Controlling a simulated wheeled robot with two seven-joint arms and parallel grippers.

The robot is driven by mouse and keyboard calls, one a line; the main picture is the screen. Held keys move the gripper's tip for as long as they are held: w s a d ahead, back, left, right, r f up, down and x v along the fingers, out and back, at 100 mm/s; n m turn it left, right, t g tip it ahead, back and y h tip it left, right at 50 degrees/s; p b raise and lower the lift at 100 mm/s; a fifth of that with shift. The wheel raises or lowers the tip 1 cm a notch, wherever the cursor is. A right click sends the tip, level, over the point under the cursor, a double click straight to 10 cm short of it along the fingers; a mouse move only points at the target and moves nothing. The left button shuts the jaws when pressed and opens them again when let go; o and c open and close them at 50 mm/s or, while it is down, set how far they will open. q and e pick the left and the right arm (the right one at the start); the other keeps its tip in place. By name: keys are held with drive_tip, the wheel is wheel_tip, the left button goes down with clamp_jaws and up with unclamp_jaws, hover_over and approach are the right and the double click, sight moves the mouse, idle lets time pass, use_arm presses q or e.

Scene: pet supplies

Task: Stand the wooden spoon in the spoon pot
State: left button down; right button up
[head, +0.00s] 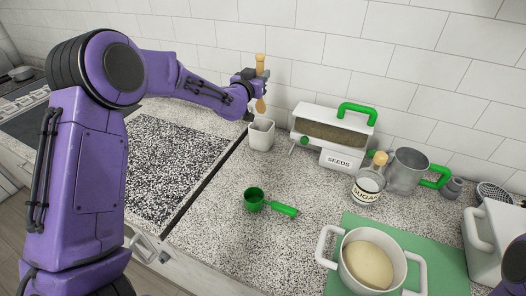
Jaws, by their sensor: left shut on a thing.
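My left gripper (254,82) is shut on the wooden spoon (261,64) and holds it close to upright. The light wooden handle points up above the fingers, and the darker lower end hangs below them. The fingers hide the middle of the spoon. The white spoon pot (261,136) stands upright on the counter. The spoon's lower end shows just above the pot's rim; I cannot tell whether it is directly over the opening. My right gripper is not in view.
A white seed dispenser (332,127) with a green handle stands right of the pot. Beyond it are a sugar jar (367,185) and a metal pot (405,174). A green scoop (255,199) lies in front. A white pot (344,255) stands on a green mat (440,240). Speckled counter lies clear around the scoop.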

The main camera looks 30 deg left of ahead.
sight(261, 111)
use_arm(q)
drive_tip(key=f+b, duration=0.2)
drive_tip(key=f, duration=0.1)
drive_tip(key=shift+w+d, duration=0.1)
drive_tip(key=shift+d, duration=0.3)
drive_tip(key=shift+f, duration=0.3)
wheel_tip(261, 111, down, 9)
drive_tip(key=p, duration=0.3)
drive_tip(key=shift+a+r, duration=0.1)
drive_tip(key=shift+a, duration=0.05)
drive_tip(key=shift+f, duration=0.25)
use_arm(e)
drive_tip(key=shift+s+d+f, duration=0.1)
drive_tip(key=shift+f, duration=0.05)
use_arm(q)
drive_tip(key=shift+f, duration=0.15)
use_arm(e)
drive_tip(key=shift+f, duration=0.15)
use_arm(q)
drive_tip(key=c, duration=1.3)
unclamp_jaws()
drive_tip(key=shift+s+b, duration=0.2)
drive_tip(key=shift+b, duration=0.1)
drive_tip(key=o, duration=0.4)
